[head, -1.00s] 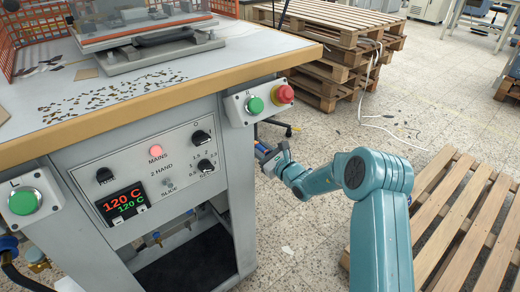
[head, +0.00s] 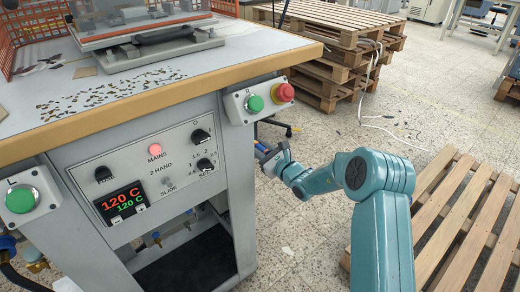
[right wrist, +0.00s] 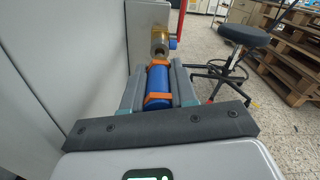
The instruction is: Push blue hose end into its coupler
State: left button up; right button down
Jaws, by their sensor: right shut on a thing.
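The blue hose end (right wrist: 158,86) is a blue cylinder with orange bands, seen in the right wrist view. My right gripper (right wrist: 158,72) is shut on it, with a grey finger on each side. The brass coupler (right wrist: 158,34) is straight ahead of the hose end, beside the machine's grey side, with a round metal opening facing me. I cannot tell whether hose end and coupler touch. In the head view my right gripper (head: 270,158) is beside the machine's right side, below the green button, and only a little blue shows there. My left gripper is not in view.
The grey stamping machine (head: 236,215) fills the left. A button box (head: 258,100) overhangs just above my right gripper. Wooden pallets (head: 335,65) are stacked behind, and another pallet (head: 470,225) lies at right. A black stool (right wrist: 244,36) stands beyond the coupler.

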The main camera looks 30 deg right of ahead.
jog(key=shift+w+a+b, duration=0.15)
jog(key=shift+w+b, duration=0.4)
jog(key=shift+w, duration=1)
jog(key=c, duration=0.8)
grip_release()
jog(key=s+d+p, duration=0.1)
jog(key=s+p, duration=0.2)
jog(key=s, duration=1.3)
jog(key=shift+s+d, duration=0.15)
